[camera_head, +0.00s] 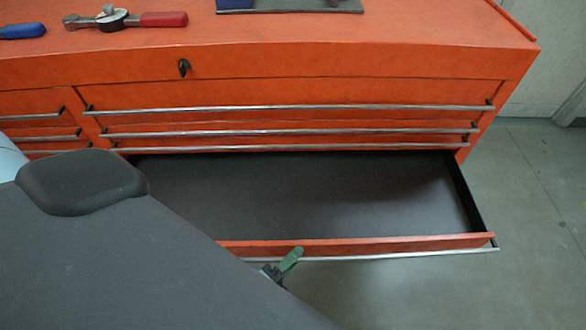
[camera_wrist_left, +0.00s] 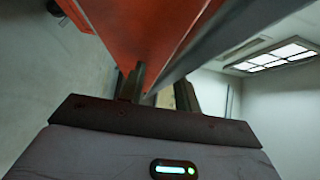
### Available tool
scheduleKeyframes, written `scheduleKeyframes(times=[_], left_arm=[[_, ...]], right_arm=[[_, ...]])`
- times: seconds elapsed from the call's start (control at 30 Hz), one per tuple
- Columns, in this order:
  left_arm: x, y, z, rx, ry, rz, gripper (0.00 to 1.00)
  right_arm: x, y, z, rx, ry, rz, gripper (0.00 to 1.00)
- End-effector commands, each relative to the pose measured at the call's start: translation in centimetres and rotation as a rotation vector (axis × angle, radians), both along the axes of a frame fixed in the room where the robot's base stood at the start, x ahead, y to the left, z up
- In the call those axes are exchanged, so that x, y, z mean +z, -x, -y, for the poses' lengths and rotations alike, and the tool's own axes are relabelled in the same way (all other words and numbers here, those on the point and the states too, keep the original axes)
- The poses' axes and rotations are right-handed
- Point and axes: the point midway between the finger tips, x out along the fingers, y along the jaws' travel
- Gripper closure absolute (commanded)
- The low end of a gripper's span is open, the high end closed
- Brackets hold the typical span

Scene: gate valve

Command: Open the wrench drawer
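A wide orange drawer (camera_head: 350,245) of the tool cabinet is pulled well out, with a dark floor that looks bare where I see it. A thin metal handle bar (camera_head: 400,256) runs along its front. My left gripper (camera_head: 280,266) is at this handle, left of its middle; my forearm hides the drawer's front left part. In the left wrist view, the fingers (camera_wrist_left: 160,92) stand apart, with the drawer's front edge and bar (camera_wrist_left: 200,45) reaching in between them. I cannot tell whether they touch the bar. My right gripper is not in view.
Closed drawers with metal handles (camera_head: 290,108) lie above the open one, and narrower ones (camera_head: 40,133) at the left. A red-handled ratchet (camera_head: 160,19) and a blue-handled tool (camera_head: 22,31) lie on the cabinet top. Grey floor (camera_head: 530,200) is clear at the right.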

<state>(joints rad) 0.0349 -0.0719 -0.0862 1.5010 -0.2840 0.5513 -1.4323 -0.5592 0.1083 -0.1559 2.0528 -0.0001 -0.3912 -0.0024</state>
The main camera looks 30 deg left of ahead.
Motion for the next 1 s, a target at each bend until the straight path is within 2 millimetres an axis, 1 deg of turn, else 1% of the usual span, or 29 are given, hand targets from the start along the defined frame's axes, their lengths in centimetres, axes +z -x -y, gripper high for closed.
scheduleKeyframes(times=[0.17, 0.4, 0.5, 0.6, 0.73, 1.0], left_arm=[[-0.1, 1.4, -0.2, 0.000, 0.000, -0.004, 0.67], [-0.1, 5.2, -1.0, 0.001, -0.002, -0.003, 0.67], [-0.1, 6.4, -1.3, 0.000, -0.002, -0.003, 0.67], [-0.1, 7.2, -1.4, 0.000, 0.000, -0.002, 0.67], [0.0, 7.6, -1.5, 0.000, -0.001, 0.000, 0.67], [0.0, 7.7, -1.5, 0.000, 0.000, 0.000, 0.67]], right_arm=[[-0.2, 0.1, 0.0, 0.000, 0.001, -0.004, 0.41], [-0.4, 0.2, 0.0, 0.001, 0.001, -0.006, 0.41], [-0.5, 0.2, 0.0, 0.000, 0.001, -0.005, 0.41], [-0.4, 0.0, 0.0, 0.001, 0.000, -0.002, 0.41], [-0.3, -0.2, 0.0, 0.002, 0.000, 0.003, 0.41], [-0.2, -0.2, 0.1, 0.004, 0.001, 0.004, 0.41]])
